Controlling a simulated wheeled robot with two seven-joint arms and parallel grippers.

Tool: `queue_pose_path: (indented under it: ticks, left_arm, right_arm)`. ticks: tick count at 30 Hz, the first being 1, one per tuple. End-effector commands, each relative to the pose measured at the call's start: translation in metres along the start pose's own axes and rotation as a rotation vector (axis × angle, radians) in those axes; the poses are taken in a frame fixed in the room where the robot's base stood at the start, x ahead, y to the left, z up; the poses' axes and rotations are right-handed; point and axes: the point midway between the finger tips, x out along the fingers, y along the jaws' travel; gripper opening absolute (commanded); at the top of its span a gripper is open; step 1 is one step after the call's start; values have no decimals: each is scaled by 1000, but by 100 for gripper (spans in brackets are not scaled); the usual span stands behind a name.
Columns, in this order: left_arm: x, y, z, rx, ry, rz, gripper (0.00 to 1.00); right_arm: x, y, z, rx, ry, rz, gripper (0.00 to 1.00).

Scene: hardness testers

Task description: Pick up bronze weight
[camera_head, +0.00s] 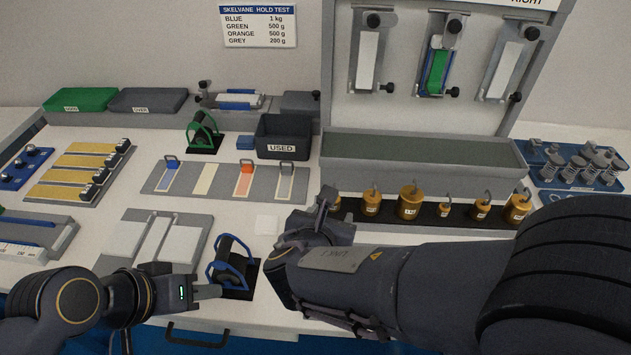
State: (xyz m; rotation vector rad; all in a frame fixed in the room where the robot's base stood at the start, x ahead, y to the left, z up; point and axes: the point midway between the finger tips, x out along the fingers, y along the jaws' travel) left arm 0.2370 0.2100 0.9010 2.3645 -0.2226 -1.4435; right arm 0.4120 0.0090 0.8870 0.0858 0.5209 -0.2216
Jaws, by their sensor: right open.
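Several bronze weights with hooks stand in a row on a black strip (425,217) at right of centre. They include a mid-size one (371,205), the largest one (409,204), two small ones (444,210) (481,209) and one at the right end (517,210). Another at the left end is mostly hidden by my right gripper (322,205). My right gripper is open beside that left end; its contact with any weight cannot be made out. My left gripper (210,291) is low at the left, close to a blue-handled tool (232,262); its jaw opening is not clear.
A grey-green trough (420,163) lies behind the weights, below a panel with hanging clamps (437,70). A black USED bin (284,137) and a plate with coloured strips (225,182) stand left of it. A blue tray of springs (580,168) is at right.

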Motion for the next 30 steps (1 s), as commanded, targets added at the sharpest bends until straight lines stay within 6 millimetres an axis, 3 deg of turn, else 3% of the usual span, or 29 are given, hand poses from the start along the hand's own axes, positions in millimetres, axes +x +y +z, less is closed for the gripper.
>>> queue_pose_path:
  ticks: [5,19,28,30]
  left_arm:
    - [3,-2,2,0,0,0,36]
    - [10,-5,5,0,0,0,36]
    - [10,-4,5,0,0,0,36]
    - [10,-4,5,0,0,0,36]
  right_arm:
    - [11,9,-1,-51,-27,17,52]
    - [71,9,6,-46,-24,15,52]
    - [76,9,7,-45,-24,18,52]
    - [76,9,7,-45,-24,18,44]
